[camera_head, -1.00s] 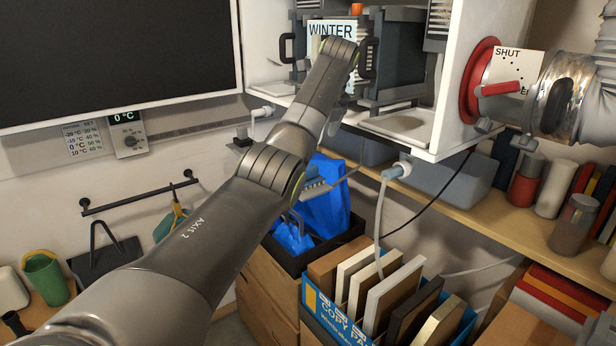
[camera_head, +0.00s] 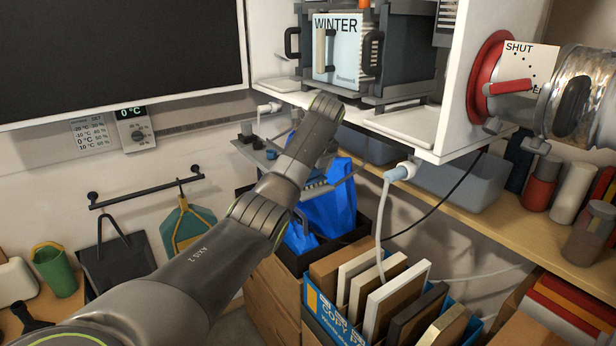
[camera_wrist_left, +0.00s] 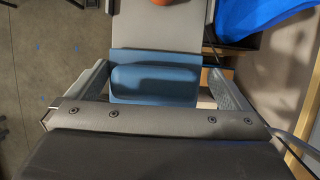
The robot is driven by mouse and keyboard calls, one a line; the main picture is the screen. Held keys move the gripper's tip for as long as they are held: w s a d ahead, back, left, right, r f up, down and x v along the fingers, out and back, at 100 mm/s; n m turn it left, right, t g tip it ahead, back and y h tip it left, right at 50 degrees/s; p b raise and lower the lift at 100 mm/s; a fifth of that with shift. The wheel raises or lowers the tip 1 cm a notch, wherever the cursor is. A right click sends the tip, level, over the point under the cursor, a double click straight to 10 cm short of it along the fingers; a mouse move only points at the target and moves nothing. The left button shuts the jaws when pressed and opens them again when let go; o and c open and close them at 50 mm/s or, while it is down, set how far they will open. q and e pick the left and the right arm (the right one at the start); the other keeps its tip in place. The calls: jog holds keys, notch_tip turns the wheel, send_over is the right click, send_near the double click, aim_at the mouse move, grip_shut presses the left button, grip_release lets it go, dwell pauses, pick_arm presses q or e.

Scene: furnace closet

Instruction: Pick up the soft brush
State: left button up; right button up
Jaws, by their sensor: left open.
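My left gripper (camera_wrist_left: 158,74) is open in the left wrist view. A blue block with a raised, rounded face (camera_wrist_left: 154,84) shows between its fingers, with no visible grip on it. I cannot tell whether this is the soft brush. In the head view my left arm hides most of the gripper, and a small dark blue part (camera_head: 314,178) shows beside the arm's end. A grey ledge (camera_head: 256,150) with small items juts out just left of the arm. My right gripper is out of view.
A teal and yellow tool (camera_head: 186,228) and a black dustpan-like piece (camera_head: 118,262) hang on a wall rail. A green cup (camera_head: 54,270) stands at left. Blue bags (camera_head: 330,212) and a box of panels (camera_head: 322,318) are below. A white cabinet (camera_head: 452,110) overhangs the arm's right.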

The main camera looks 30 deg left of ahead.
pick_arm(q)
jog(key=shift+w+a+f, duration=0.1)
jog(key=shift+a+f, duration=0.05)
jog(key=shift+f, duration=0.05)
jog(key=shift+a, duration=0.1)
jog(key=shift+s+r, duration=0.25)
jog(key=shift+s, duration=0.15)
jog(key=c, duration=0.7)
jog(key=shift+w, duration=0.15)
jog(key=shift+c, duration=0.3)
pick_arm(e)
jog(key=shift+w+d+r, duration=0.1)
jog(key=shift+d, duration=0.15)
pick_arm(q)
jog(key=shift+r+b, duration=0.3)
jog(key=shift+r, duration=0.05)
notch_tip(320, 180, up, 8)
jog(key=b, duration=0.3)
jog(key=shift+f, duration=0.15)
jog(key=shift+r, duration=0.75)
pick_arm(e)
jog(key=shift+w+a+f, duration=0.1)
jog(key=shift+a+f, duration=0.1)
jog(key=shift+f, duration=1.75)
